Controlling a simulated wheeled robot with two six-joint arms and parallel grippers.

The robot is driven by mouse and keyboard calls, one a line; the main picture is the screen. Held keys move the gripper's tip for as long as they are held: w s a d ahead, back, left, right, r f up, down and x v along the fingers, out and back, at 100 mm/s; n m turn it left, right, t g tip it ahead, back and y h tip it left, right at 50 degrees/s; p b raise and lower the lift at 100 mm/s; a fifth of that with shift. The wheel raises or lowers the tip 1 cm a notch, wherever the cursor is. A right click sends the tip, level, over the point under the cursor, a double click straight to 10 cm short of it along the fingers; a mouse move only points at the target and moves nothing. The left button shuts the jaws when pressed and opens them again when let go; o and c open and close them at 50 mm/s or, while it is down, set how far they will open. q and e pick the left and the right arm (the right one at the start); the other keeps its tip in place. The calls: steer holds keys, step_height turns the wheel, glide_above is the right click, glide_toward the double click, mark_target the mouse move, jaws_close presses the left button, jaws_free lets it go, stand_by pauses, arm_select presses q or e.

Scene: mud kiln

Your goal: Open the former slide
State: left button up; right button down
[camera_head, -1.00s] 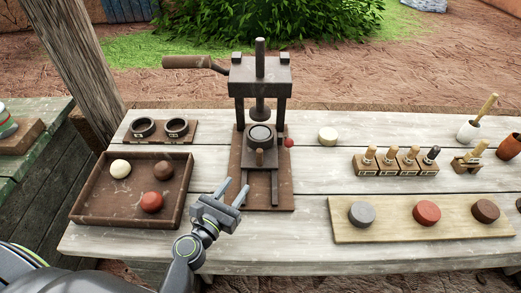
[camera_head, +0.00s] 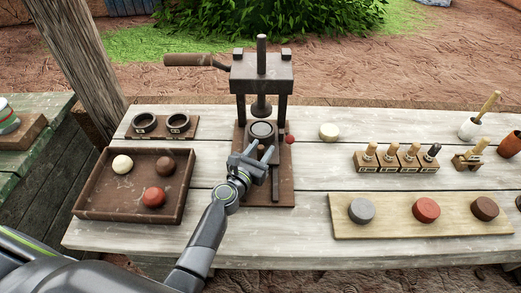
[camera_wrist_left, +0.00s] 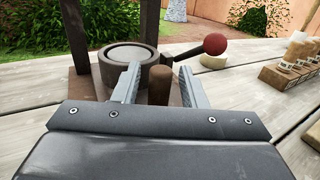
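The former is a dark brown press (camera_head: 262,75) standing on a brown base board. A round cup (camera_head: 262,131) sits on its bed under the plunger. The slide's wooden peg handle (camera_wrist_left: 159,86) stands upright in front of the cup in the left wrist view; in the head view my gripper hides it. My left gripper (camera_head: 260,156) is open, with its fingers on either side of the peg. The left wrist view shows the two fingertips (camera_wrist_left: 160,75) apart and gaps beside the peg. My right gripper is not in view.
A red ball knob (camera_head: 290,140) on a short lever sticks out right of the bed. A brown tray (camera_head: 130,205) with three balls is at left. Stamps (camera_head: 400,158) and a board of discs (camera_head: 380,228) are at right. Two rings (camera_head: 161,125) stand behind the tray.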

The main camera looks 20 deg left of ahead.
arm_select(q)
jaws_close()
steer(key=shift+s, duration=0.1)
stand_by(0.3)
